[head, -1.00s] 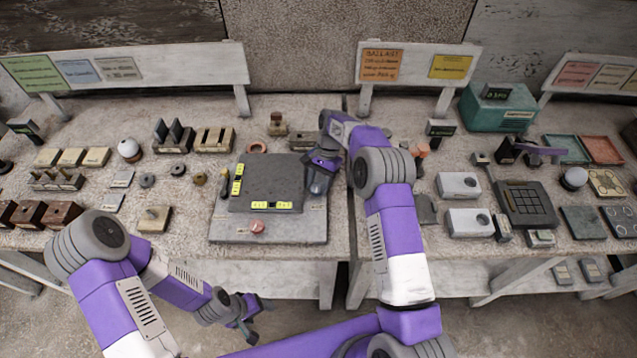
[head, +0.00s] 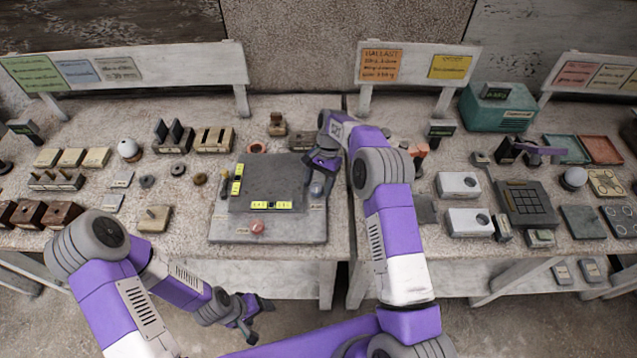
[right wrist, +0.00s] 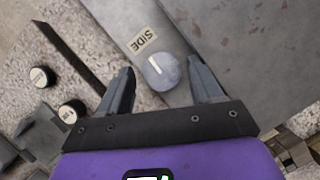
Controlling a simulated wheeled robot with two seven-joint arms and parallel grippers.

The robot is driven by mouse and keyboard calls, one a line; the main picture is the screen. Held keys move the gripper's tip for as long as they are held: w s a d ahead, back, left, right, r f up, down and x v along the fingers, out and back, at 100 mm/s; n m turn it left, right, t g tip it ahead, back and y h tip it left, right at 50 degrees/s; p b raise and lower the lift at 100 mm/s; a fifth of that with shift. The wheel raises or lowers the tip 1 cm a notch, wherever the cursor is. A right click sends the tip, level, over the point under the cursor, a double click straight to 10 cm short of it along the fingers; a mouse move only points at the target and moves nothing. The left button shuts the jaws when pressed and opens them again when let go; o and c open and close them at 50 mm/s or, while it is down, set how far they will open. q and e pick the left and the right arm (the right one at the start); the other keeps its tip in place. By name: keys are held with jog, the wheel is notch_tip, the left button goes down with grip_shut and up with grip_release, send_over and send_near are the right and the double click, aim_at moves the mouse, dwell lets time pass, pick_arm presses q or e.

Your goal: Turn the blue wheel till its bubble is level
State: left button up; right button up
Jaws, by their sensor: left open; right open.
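The blue wheel (right wrist: 162,71) is a small blue-grey knob with a white mark, beside a "SIDE" label in the right wrist view. In the head view the wheel (head: 317,189) sits at the right side of a grey plate (head: 225,228). My right gripper (right wrist: 163,68) is open, its fingers on either side of the wheel with gaps; in the head view the gripper (head: 319,178) is at the plate's right edge. Yellow level vials lie along the left (head: 237,180) and front (head: 271,205); their bubbles are too small to read. My left gripper (head: 258,316) is open and empty, low in front of the table.
A pinkish-red wheel (head: 257,228) sits at the plate's front. Wooden blocks (head: 153,218) and small parts stand left of the plate. White boxes (head: 468,222) and a dark keypad (head: 524,203) are to the right. The floor before the table is clear.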

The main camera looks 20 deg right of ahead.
jog(key=shift+a, duration=0.1)
jog(key=m+t+y, duration=0.1)
jog(key=m, duration=0.3)
jog(key=m+t+b, duration=0.1)
jog(key=m, duration=0.1)
jog(key=m+t+b, duration=0.1)
jog(key=m, duration=0.1)
jog(key=shift+s+f+m, duration=0.15)
jog(key=shift+s+m, duration=0.05)
jog(key=shift+m, duration=0.1)
jog(key=shift+d+r+m+t, duration=0.2)
jog(key=shift+r+m+t, duration=0.1)
jog(key=shift+m, duration=0.2)
jog(key=v, duration=0.7)
jog(key=shift+w+a+r+n+g+h+p, duration=0.1)
jog(key=shift+w+a+n+g+h+p, duration=0.35)
jog(key=shift+n, duration=1.1)
jog(key=shift+w+n+g+p, duration=0.55)
jog(key=shift+w+n+p, duration=0.35)
jog(key=shift+n, duration=0.7)
jog(key=shift+w+a+r+n+g+h+p, duration=0.1)
jog(key=shift+w+a+n+g+h+p, duration=0.15)
jog(key=shift+w+n+g+p, duration=0.9)
jog(key=shift+s+n+t+b, duration=0.35)
jog(key=shift+n+t+b, duration=0.15)
jog(key=shift+t+b, duration=0.15)
